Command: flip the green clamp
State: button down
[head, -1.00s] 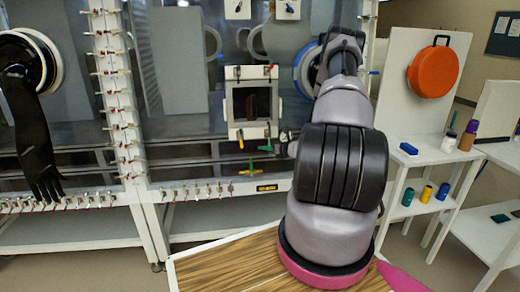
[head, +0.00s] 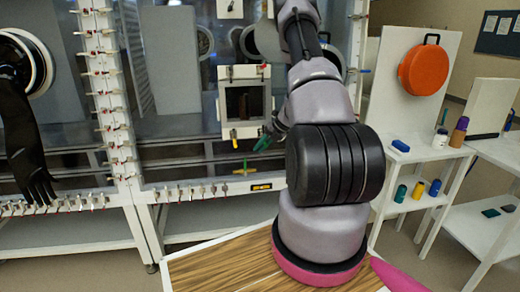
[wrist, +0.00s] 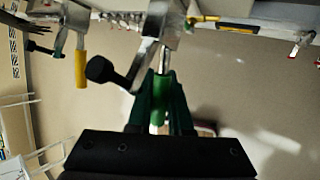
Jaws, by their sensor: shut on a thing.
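The green clamp's handle (head: 262,143) is at the lower right corner of the small framed door on the glovebox front. It slants in the head view. My gripper (head: 272,132) is at the clamp, partly hidden by my arm. In the wrist view the green handle (wrist: 159,98) stands upright between the fingers, and my gripper (wrist: 160,118) is shut on it. The metal part of the clamp (wrist: 154,42) shows beyond the handle, with a black knob (wrist: 101,69) beside it.
A yellow-handled clamp (head: 234,138) is close by on the left; it also shows in the wrist view (wrist: 81,68). Red-tipped clamps are at the door frame's (head: 224,108) top. A row of clamps (head: 190,193) lines the ledge below. A black glove (head: 25,140) hangs at left.

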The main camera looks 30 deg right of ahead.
jog(key=shift+s+r+m+g, duration=0.25)
jog(key=shift+r+m+g, duration=0.05)
jog(key=shift+g, duration=0.4)
jog(key=c, duration=0.8)
grip_release()
jog(key=shift+c, duration=0.2)
jog(key=v, duration=1.1)
jog(key=shift+w+d+f, duration=0.1)
jog(key=shift+w, duration=0.05)
